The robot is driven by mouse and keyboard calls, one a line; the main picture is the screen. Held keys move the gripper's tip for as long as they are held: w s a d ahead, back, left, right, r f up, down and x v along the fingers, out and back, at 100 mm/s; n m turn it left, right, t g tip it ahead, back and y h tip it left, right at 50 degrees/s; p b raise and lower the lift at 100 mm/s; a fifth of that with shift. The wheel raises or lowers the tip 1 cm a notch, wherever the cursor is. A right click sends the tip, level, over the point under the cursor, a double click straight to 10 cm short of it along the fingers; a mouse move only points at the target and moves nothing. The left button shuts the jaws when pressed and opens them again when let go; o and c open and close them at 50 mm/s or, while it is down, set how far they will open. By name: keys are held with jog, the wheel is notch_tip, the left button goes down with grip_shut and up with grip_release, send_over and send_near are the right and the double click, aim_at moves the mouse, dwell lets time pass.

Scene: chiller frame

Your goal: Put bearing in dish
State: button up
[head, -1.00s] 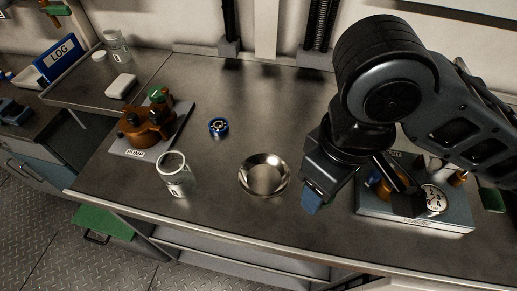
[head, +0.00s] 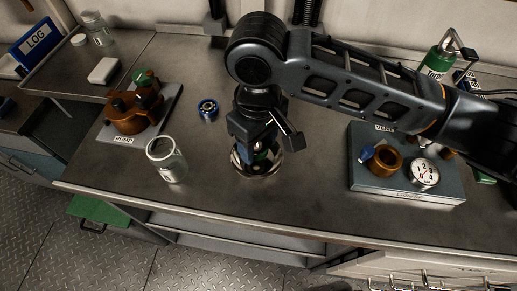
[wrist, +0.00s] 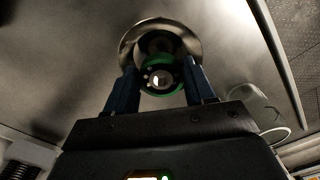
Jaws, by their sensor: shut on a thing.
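My gripper (head: 256,152) is above the shiny metal dish (head: 276,170) and points down. In the wrist view its two blue fingers are shut on a green-ringed bearing (wrist: 162,91), one finger on each side. The dish (wrist: 190,38) shows beyond the bearing, which overlaps its near part. The bearing appears to be above the dish, but the exact gap cannot be told. In the head view the gripper hides most of the bearing and the dish's inside. Another bearing, blue-ringed (head: 208,109), lies on the bench left of the dish.
A clear jar (head: 166,160) stands left of the dish. An orange pump (head: 138,112) on a plate is farther left. A grey block (head: 405,187) with a gauge and a brass fitting is at right. The bench behind the dish is mostly clear.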

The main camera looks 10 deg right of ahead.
aim_at(259, 148)
jog(key=shift+f+b, duration=1.05)
jog(key=shift+f, duration=0.6)
jog(key=shift+f, duration=0.15)
jog(key=shift+f, duration=0.25)
jog(key=o, duration=0.8)
jog(key=shift+s+f, duration=0.1)
jog(key=shift+o, duration=0.2)
notch_tip(259, 148, up, 13)
jog(key=shift+b, duration=0.3)
